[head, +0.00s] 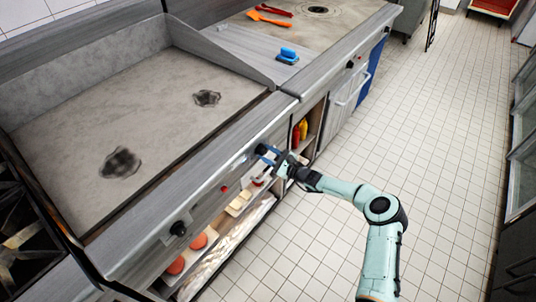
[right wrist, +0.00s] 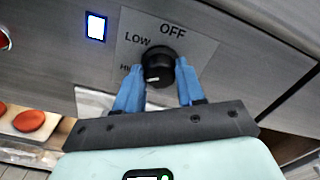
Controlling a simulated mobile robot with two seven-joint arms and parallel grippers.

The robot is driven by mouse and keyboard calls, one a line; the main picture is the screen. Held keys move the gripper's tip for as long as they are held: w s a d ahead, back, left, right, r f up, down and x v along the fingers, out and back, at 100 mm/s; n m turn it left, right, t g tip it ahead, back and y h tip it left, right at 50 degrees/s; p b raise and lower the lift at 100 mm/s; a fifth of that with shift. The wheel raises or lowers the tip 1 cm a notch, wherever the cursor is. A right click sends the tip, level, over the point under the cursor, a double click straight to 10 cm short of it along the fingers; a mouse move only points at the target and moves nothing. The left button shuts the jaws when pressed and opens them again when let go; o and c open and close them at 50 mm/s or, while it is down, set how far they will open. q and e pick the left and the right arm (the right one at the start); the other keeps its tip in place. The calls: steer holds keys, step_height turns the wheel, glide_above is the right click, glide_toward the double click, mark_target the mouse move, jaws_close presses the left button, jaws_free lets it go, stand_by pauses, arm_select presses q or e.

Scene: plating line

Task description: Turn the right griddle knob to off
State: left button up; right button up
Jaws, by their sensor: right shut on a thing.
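The right griddle knob (right wrist: 159,64) is round and black, on a grey plate marked OFF at the top, LOW at upper left and a partly hidden HI word at left. A small white mark shows low on its face, towards the lower left. In the head view the knob (head: 261,148) sits at the right part of the griddle's (head: 150,100) front panel. My right gripper (right wrist: 159,88) has its blue fingers on either side of the knob, shut on it. The right gripper (head: 268,155) also shows in the head view. My left gripper is not in view.
A lit blue-white indicator (right wrist: 96,27) is left of the knob. Another black knob (head: 178,228) and a red button (head: 224,189) are on the front panel. Shelves below hold red patties (head: 198,242) and bottles (head: 303,128). The tiled floor (head: 440,130) at right is clear.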

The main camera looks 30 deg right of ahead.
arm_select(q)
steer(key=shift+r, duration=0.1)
arm_select(e)
steer(key=shift+m, duration=0.4)
steer(key=m+p, duration=0.1)
steer(key=m, duration=0.4)
steer(key=shift+m+p, duration=0.3)
steer(key=shift+m, duration=0.1)
steer(key=m+p, duration=0.1)
steer(key=m, duration=0.5)
steer(key=shift+w+d+p, duration=0.1)
steer(key=shift+d+p, duration=0.05)
steer(key=shift+p, duration=0.15)
steer(key=m+p, duration=0.1)
steer(key=m, duration=0.4)
steer(key=shift+m+p, duration=0.3)
steer(key=shift+m, duration=0.1)
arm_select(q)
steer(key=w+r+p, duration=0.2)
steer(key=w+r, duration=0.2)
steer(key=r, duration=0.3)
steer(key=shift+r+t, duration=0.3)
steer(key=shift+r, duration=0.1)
arm_select(e)
steer(key=m, duration=0.5)
steer(key=shift+f, duration=0.1)
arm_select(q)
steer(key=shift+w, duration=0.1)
arm_select(e)
steer(key=shift+m, duration=0.3)
